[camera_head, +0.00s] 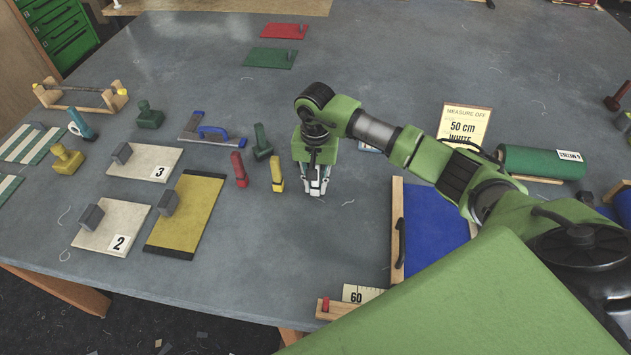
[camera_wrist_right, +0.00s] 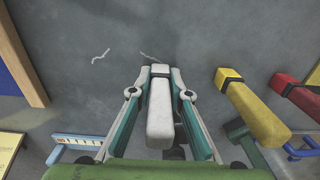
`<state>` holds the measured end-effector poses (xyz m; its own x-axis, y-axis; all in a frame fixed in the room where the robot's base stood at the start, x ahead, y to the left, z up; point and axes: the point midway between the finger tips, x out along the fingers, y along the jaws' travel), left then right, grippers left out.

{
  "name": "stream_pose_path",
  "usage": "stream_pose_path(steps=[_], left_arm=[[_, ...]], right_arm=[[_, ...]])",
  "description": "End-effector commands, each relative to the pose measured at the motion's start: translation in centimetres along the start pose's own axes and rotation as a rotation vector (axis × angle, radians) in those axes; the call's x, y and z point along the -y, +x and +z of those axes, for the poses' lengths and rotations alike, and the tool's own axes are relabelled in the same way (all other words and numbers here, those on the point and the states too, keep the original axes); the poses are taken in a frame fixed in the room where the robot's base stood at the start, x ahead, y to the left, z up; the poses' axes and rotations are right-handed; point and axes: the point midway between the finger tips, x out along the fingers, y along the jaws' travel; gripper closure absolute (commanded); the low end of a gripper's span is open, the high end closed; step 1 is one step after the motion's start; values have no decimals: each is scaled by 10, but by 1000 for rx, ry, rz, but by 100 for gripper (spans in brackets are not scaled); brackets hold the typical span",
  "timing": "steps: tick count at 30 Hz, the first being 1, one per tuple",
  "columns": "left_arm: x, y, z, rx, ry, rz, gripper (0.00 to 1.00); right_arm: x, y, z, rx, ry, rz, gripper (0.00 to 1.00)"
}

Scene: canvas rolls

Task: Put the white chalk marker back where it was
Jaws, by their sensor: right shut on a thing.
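My right gripper (camera_head: 315,187) is over the grey table, pointing down, and is shut on the white chalk marker. In the right wrist view the white marker (camera_wrist_right: 160,108), with a black band near its far end, lies between the two fingers (camera_wrist_right: 160,80). In the head view the fingers mostly hide it. I cannot tell whether it touches the table. My left gripper is not in view.
A green tool (camera_head: 262,143) and a blue-handled tool (camera_head: 213,132) are behind the markers. A blue canvas (camera_head: 432,225) with a wooden bar is right; a "50 cm WHITE" card (camera_head: 464,122) stands behind. Table in front of the gripper is clear.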

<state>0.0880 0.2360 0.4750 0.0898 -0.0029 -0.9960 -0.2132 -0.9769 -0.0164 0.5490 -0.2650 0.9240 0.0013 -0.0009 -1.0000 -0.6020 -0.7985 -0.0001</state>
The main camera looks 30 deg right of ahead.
Motion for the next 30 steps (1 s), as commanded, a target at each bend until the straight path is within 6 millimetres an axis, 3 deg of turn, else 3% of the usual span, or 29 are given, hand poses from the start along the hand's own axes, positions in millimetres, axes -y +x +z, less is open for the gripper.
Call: stream_pose_path(steps=[2, 3, 5, 19, 30], left_arm=[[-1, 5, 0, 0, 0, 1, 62], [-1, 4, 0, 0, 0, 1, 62], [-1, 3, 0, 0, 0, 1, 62], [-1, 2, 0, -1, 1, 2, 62], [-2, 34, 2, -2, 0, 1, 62]], right_arm=[[0, 4, 0, -1, 0, 0, 100], [0, 3, 0, -1, -1, 0, 77], [0, 2, 0, -1, 0, 0, 66], [0, -5, -1, -2, 0, -2, 66], [1, -80, -2, -6, 0, -3, 66]])
